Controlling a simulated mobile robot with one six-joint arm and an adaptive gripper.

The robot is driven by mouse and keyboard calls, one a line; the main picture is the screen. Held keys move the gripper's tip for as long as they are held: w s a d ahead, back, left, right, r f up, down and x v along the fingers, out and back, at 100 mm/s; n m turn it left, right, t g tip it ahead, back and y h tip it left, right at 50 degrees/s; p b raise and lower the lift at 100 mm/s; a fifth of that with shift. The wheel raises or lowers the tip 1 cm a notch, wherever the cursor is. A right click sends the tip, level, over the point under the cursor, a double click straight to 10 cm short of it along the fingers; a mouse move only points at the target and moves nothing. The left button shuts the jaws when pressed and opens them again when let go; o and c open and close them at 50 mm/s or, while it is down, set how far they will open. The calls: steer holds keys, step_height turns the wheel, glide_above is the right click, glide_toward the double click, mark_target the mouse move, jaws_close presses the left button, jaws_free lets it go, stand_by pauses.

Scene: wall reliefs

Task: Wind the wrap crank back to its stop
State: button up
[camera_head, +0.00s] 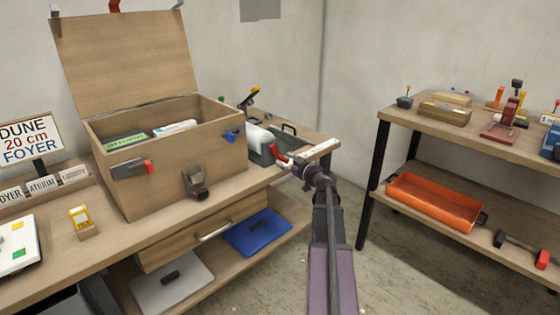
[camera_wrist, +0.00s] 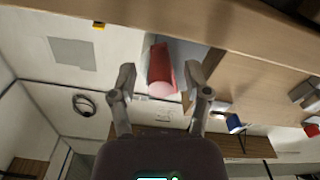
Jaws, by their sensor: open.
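The wrap crank shows as a red grip (camera_head: 279,154) at the front of the wrap unit, which carries a white roll (camera_head: 257,137) at the right end of the bench. In the wrist view the red grip (camera_wrist: 160,68) lies between my two fingertips, its pale round end toward the camera. My gripper (camera_head: 289,162) is open at the crank, and it also shows open in the wrist view (camera_wrist: 161,78). Gaps show on both sides of the grip, with the right finger nearer. The crank's arm and stop cannot be made out.
An open wooden chest (camera_head: 170,160) stands left of the wrap unit on the bench. A drawer with a pale handle (camera_head: 213,231) and a blue tray (camera_head: 257,233) are below. A second bench with an orange bin (camera_head: 435,202) stands at right. Floor shows between the benches.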

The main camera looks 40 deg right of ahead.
steer(key=shift+w+a, duration=0.1)
steer(key=shift+w, duration=0.6)
